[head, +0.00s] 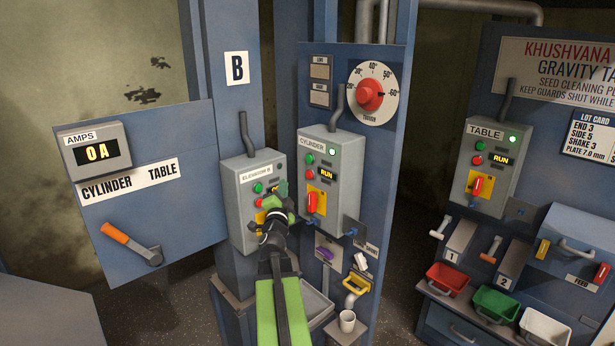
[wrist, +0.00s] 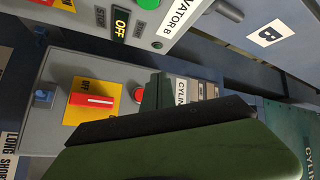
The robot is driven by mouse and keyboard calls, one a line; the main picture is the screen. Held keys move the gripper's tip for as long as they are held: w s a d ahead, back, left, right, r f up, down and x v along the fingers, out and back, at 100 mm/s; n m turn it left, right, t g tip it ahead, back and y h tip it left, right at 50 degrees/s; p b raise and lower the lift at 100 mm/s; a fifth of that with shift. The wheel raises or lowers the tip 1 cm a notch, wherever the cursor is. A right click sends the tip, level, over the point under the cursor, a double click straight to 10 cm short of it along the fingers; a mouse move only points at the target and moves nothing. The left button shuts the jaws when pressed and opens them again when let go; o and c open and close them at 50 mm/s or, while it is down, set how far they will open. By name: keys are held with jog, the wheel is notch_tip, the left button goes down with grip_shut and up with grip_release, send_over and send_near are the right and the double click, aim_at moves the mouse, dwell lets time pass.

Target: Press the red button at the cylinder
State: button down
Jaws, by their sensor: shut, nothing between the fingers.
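The grey CYLINDER box (head: 333,182) hangs on the blue post at the middle of the head view. Its red button (head: 310,174) sits under a green button (head: 310,159) and left of a lit RUN display (head: 327,173). In the wrist view the red button (wrist: 138,95) shows just beside the dark green fingertip. I cannot tell whether they touch. My gripper (head: 283,190) is shut and empty, between the ELEVATOR B box and the CYLINDER box. It hides part of the ELEVATOR B front.
The ELEVATOR B box (head: 235,200) stands close on the left; its display (wrist: 120,24) reads OFF. A red handle on a yellow plate (head: 311,203) is below the red button. An ammeter (head: 96,152) reads 0 A. Coloured bins (head: 447,279) are at right.

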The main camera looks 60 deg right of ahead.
jog(key=s+d, duration=0.2)
jog(key=d, duration=0.5)
jog(key=shift+s+d, duration=0.2)
jog(key=shift+s, duration=0.05)
dwell(1.7)
jog(key=shift+s+d, duration=0.1)
jog(key=shift+d, duration=0.3)
jog(key=shift+s+d, duration=0.15)
jog(key=shift+d, duration=0.3)
dwell(0.7)
jog(key=shift+a, duration=0.1)
jog(key=shift+w+a, duration=0.25)
jog(key=shift+a, duration=0.5)
jog(key=a, duration=0.1)
jog(key=w+a, duration=0.1)
jog(key=a, duration=0.2)
jog(key=shift+w+a, duration=0.3)
jog(key=shift+a, duration=0.05)
